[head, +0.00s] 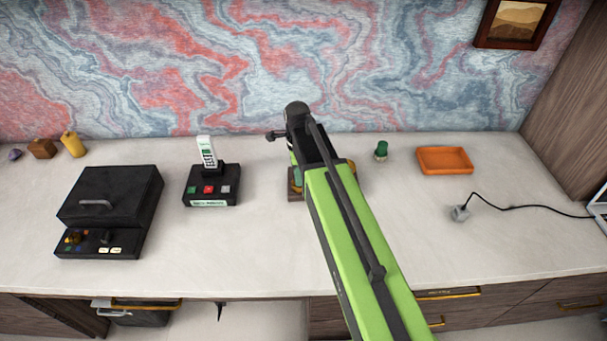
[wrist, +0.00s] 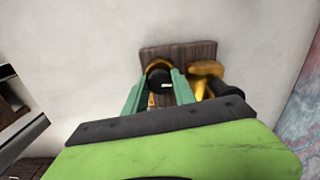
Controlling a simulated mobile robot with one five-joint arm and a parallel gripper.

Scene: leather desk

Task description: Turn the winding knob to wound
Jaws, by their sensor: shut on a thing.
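The black winding knob (wrist: 158,76) sits on a gold-coloured round part on a wooden base (wrist: 178,50) in the wrist view. A small white mark shows on the knob, pointing right in that view. My gripper (wrist: 157,86) has its two teal fingers on either side of the knob and is shut on it. Any label for "wound" is hidden or too small to read.
A black box with a handle (head: 110,195) and a black device with buttons (head: 211,185) stand to the left. A green knob-like item (head: 381,150), an orange tray (head: 445,160) and a plug with a cord (head: 460,213) are to the right. The front desk is clear.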

